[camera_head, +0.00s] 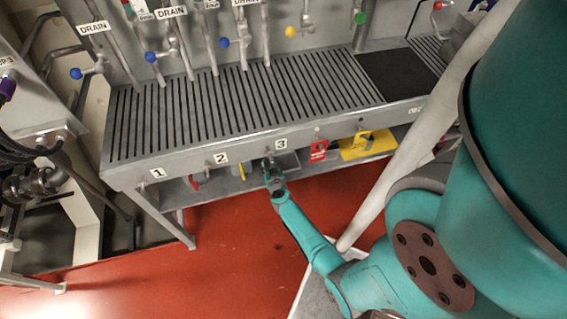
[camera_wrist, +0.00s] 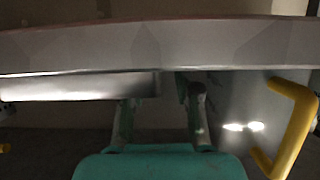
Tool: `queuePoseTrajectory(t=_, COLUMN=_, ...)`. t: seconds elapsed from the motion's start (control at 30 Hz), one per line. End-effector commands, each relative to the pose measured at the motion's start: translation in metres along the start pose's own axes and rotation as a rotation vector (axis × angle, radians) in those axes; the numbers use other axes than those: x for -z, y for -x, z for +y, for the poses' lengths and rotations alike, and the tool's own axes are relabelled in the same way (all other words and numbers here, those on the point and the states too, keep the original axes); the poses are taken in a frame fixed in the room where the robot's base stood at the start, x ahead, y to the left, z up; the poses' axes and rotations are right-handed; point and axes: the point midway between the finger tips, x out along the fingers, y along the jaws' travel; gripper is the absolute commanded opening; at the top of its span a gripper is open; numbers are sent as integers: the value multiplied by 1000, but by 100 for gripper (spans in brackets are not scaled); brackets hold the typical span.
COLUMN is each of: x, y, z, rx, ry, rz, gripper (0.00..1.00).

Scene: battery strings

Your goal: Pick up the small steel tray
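The small steel tray appears as a grey metal piece (camera_head: 288,160) under the front edge of the bench, just right of my gripper, by label 3. In the wrist view a bright flat metal strip (camera_wrist: 80,87), likely this tray, runs in from the left. Its right end lies in line with the space between my fingers. My gripper (camera_head: 268,168) reaches up to the bench front. In the wrist view its two fingers (camera_wrist: 161,103) stand apart, with nothing visibly clamped. Whether a finger touches the tray I cannot tell.
The slatted bench (camera_head: 143,172) overhangs a lower shelf. A yellow handle (camera_head: 242,171) is close left of my gripper; it shows at right in the wrist view (camera_wrist: 292,130). A red tag (camera_head: 318,150) and yellow piece (camera_head: 368,146) hang to the right. Red floor (camera_head: 225,250) is clear.

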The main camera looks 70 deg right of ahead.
Motion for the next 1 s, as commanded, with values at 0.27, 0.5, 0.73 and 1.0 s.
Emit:
queuePoseTrajectory(t=0.27, x=0, y=0, z=0, rx=0, ry=0, rz=0, gripper=0)
queuePoseTrajectory(t=0.5, x=1, y=0, z=0, rx=0, ry=1, rz=1, gripper=0)
queuePoseTrajectory(t=0.73, x=2, y=0, z=0, rx=0, ry=2, rz=1, gripper=0)
queuePoseTrajectory(t=1.0, x=9, y=3, z=0, rx=-2, ry=1, rz=3, gripper=0)
